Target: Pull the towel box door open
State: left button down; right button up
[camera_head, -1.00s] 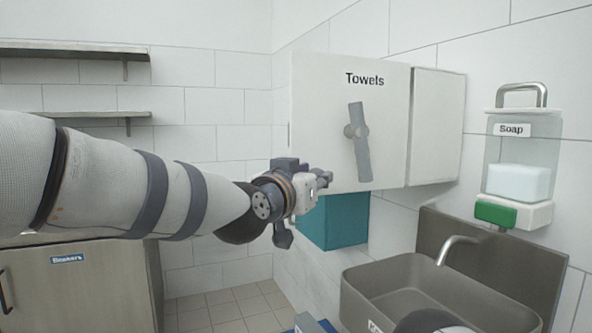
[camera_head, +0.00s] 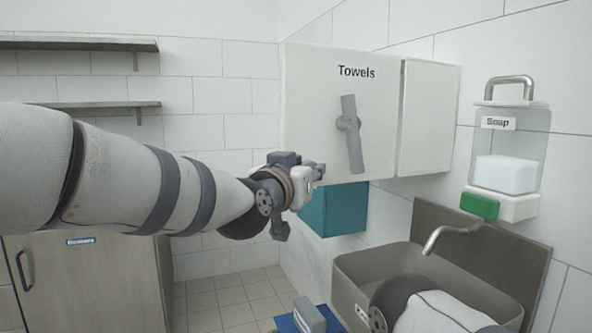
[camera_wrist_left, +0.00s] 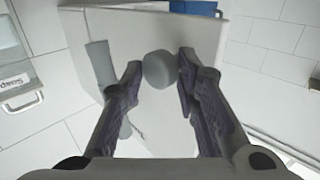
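The white towel box door (camera_head: 310,100), labelled "Towels", faces me on the wall-mounted box and looks closed. Its grey bar handle (camera_head: 352,150) with a round hub stands nearly upright. My left gripper (camera_head: 318,172) is below and left of the handle, in front of the door's lower part. In the left wrist view, the gripper's (camera_wrist_left: 158,80) two fingers are spread apart. A round grey knob (camera_wrist_left: 160,68) shows between them, and the grey bar (camera_wrist_left: 101,62) lies behind the left finger. I cannot tell whether they touch. My right gripper is out of view.
A teal block (camera_head: 343,208) is under the box. A soap dispenser (camera_head: 507,165) hangs on the right wall above the sink (camera_head: 365,262). My right arm reaches over the sink's front. Shelves (camera_head: 75,43) and a metal cabinet (camera_head: 95,285) are at the left.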

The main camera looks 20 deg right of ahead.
pick_arm(q)
jog(key=c, duration=1.3)
grip_release()
jog(key=shift+s+d+r+h, duration=0.3)
jog(key=shift+s+d+r, duration=0.15)
jog(key=shift+d+r, duration=0.15)
jog(key=shift+o, duration=0.3)
jog(key=shift+d+f, duration=0.1)
jog(key=shift+d, duration=0.35)
jog(key=shift+a, duration=0.15)
jog(key=shift+a+f, duration=0.1)
jog(key=v, duration=1.2)
jog(key=shift+w+a, duration=0.1)
jog(key=shift+w, duration=0.05)
